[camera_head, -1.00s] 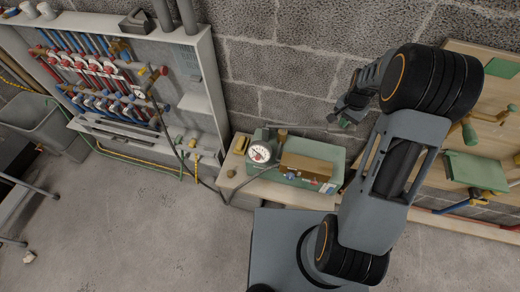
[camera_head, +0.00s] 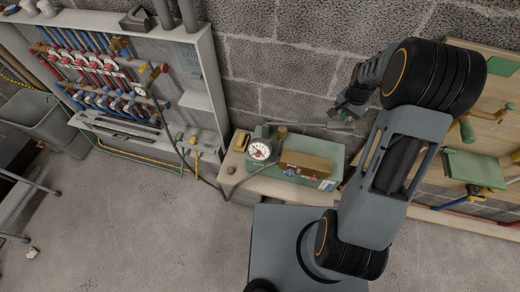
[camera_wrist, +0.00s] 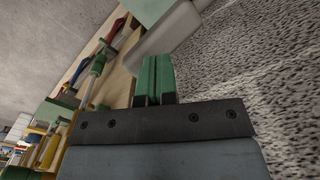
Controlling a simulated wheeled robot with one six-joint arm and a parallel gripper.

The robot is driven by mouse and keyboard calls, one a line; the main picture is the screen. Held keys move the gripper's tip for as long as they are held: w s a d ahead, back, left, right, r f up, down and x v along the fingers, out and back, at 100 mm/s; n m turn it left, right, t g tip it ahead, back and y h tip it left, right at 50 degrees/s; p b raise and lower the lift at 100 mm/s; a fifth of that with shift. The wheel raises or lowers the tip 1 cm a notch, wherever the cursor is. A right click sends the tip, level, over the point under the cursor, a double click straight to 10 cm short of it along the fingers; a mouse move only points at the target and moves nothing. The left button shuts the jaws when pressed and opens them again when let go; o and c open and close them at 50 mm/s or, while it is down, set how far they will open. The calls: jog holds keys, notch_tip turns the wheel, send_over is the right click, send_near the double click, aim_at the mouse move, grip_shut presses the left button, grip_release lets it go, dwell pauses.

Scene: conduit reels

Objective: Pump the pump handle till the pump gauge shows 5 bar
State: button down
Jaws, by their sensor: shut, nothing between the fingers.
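A thin grey bar, seemingly the pump handle (camera_head: 298,126), runs along behind the pump toward the right. My gripper (camera_head: 345,113) is above the pump's right end, close to the bar's far end; I cannot tell whether they touch. In the wrist view its green-padded fingers (camera_wrist: 155,78) are together with nothing between them.
A rack board (camera_head: 150,60) with red and blue fittings stands at the left, with a hose looping to the bench. A grey bin (camera_head: 45,125) stands far left. A wooden panel with green parts (camera_head: 475,168) is at the right.

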aim_at(339, 129)
jog(key=shift+f+b, duration=2.5)
jog(key=shift+f, duration=1.35)
jog(key=shift+r+p, duration=2.8)
jog(key=shift+r, duration=1.25)
jog(key=shift+f, duration=0.25)
